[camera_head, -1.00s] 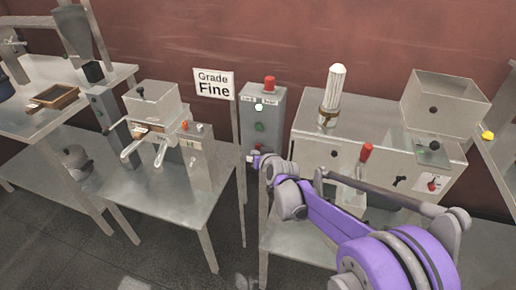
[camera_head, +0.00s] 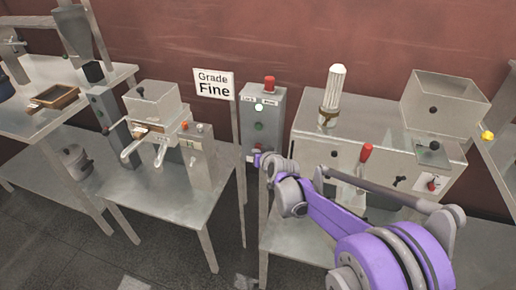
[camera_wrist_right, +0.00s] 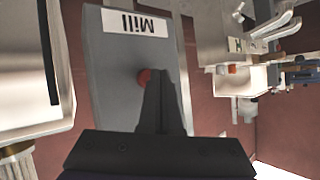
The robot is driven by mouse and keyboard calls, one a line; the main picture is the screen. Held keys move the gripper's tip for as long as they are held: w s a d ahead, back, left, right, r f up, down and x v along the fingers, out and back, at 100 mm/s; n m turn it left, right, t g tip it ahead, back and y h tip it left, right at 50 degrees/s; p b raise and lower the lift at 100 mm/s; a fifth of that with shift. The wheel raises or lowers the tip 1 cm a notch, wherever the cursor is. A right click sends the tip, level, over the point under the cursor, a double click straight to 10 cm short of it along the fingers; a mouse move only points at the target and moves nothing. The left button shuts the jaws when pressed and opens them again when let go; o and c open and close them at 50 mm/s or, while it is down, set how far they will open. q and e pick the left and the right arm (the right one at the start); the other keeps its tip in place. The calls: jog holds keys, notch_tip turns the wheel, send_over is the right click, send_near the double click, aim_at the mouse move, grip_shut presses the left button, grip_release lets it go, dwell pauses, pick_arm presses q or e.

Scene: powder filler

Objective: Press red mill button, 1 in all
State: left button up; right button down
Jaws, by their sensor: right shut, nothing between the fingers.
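The red mill button (camera_wrist_right: 143,77) shows on a grey panel (camera_wrist_right: 112,80) in the right wrist view, partly hidden behind my right fingers. A white "Mill" label (camera_wrist_right: 137,22) appears upside down on the same panel. My right gripper (camera_wrist_right: 165,78) is shut and empty, its fingertips in front of the panel beside the button. I cannot tell whether they touch it. My left gripper is not in view.
The control box has a red lamp (camera_head: 269,83) on top and a lit white lamp (camera_head: 259,107). A "Grade Fine" sign (camera_head: 213,85) stands just left of it. A machine with a hopper (camera_head: 447,100) stands right, a smaller machine (camera_head: 152,105) left.

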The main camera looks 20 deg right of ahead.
jog(key=shift+w+d, duration=0.25)
jog(key=shift+w, duration=0.1)
dwell(0.6)
jog(key=shift+s+a, duration=0.5)
jog(key=shift+s, duration=0.25)
jog(key=shift+s+a+b, duration=0.2)
jog(key=shift+s+a, duration=0.5)
jog(key=shift+s, duration=0.35)
jog(key=shift+s+a+b, duration=0.2)
jog(key=shift+s+a, duration=0.5)
jog(key=shift+s, duration=0.35)
jog(key=s+d+n+g+p, duration=0.1)
jog(key=s+g+p, duration=0.4)
jog(key=s, duration=2.8)
jog(key=shift+s+n+g+h, duration=0.2)
jog(key=shift+n+g+h, duration=0.25)
jog(key=shift+g, duration=0.55)
jog(key=shift+f, duration=0.1)
